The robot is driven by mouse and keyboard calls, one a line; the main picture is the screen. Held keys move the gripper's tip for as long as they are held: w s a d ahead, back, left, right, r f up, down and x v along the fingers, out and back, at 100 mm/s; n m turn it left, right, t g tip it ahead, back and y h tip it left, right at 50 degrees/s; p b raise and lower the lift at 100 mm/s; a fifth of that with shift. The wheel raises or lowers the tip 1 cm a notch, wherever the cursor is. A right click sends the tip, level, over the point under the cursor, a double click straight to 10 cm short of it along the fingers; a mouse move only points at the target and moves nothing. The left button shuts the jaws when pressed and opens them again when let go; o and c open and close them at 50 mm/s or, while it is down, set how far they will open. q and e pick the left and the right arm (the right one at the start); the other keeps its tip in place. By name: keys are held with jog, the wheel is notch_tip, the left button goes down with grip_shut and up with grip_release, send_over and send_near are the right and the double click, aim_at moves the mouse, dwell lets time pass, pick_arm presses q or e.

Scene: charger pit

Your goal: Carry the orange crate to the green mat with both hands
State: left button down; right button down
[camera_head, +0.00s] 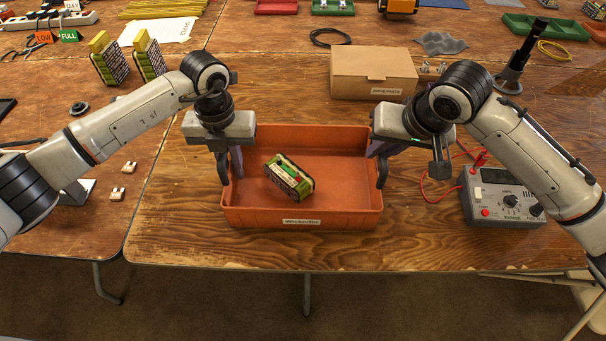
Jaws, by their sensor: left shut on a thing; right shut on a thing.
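The orange crate (300,215) sits on the wooden table near its front edge, with a white label on its front wall. A green and black battery pack (289,177) lies tilted inside it. My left gripper (230,168) is shut on the crate's left wall. My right gripper (376,168) is shut on the crate's right wall. The crate looks level and I cannot tell whether it is lifted.
A cardboard box (372,75) stands behind the crate at right. A grey meter (498,196) with red leads is to the right. A black stand (517,62) rises behind my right arm. More battery packs (112,62) stand at left.

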pick_arm(q)
jog(key=shift+w+r, duration=0.1)
jog(key=shift+r, duration=0.1)
pick_arm(e)
jog(key=shift+w+r, duration=0.1)
jog(key=shift+r, duration=0.15)
